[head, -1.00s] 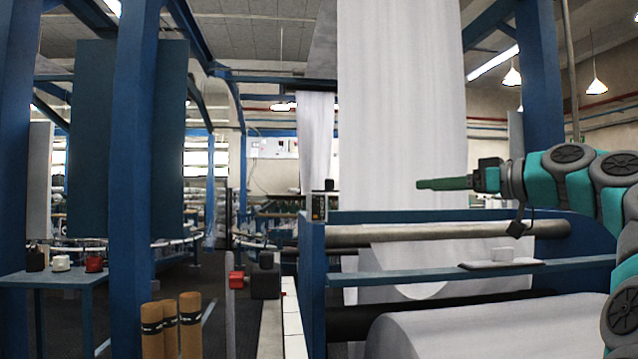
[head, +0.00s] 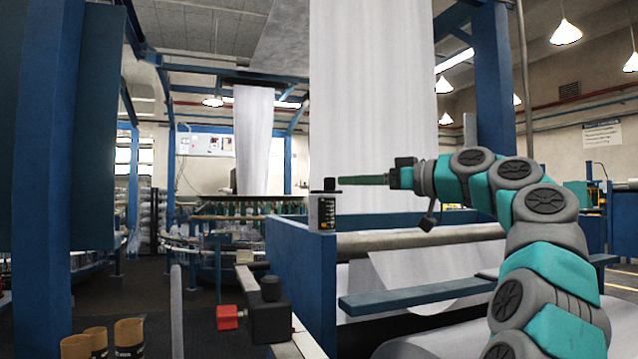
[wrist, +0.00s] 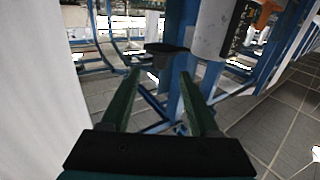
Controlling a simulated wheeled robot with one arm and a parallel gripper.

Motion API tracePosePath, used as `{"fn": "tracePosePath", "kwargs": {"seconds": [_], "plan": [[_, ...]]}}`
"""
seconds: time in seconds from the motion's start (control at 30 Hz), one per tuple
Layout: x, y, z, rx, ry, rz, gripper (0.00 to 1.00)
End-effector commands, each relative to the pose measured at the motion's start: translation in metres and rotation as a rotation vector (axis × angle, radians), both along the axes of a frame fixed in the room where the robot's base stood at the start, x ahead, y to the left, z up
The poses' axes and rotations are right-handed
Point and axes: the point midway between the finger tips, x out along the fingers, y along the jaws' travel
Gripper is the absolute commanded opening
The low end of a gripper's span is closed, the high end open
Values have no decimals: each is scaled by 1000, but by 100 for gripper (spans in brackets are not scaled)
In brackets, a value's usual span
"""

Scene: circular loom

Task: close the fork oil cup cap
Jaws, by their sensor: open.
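The oil cup (head: 326,212) stands on the end of the blue frame, a small pale and black body with a printed label. Its black cap (head: 329,184) sticks up above the body. In the wrist view the pale cup body (wrist: 211,30) is at the upper right, and the dark cap (wrist: 167,47) juts out to its left, beyond the fingertips. My gripper (head: 346,180) reaches in level from the right, its tips beside the cap in the head view. The wrist view shows its two green fingers (wrist: 160,74) apart with nothing between them. Contact with the cap cannot be told.
A blue frame panel (head: 298,262) stands below the cup. White fabric (head: 375,110) hangs close behind the arm, and a roller (head: 420,240) runs below it.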

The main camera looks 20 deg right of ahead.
Motion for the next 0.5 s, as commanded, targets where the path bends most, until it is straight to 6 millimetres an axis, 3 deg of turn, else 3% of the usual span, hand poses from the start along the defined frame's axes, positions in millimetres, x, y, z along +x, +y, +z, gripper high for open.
{"fn": "tracePosePath", "kwargs": {"seconds": [0.5], "plan": [[55, 39, 0, 0, 2, 2, 61]]}}
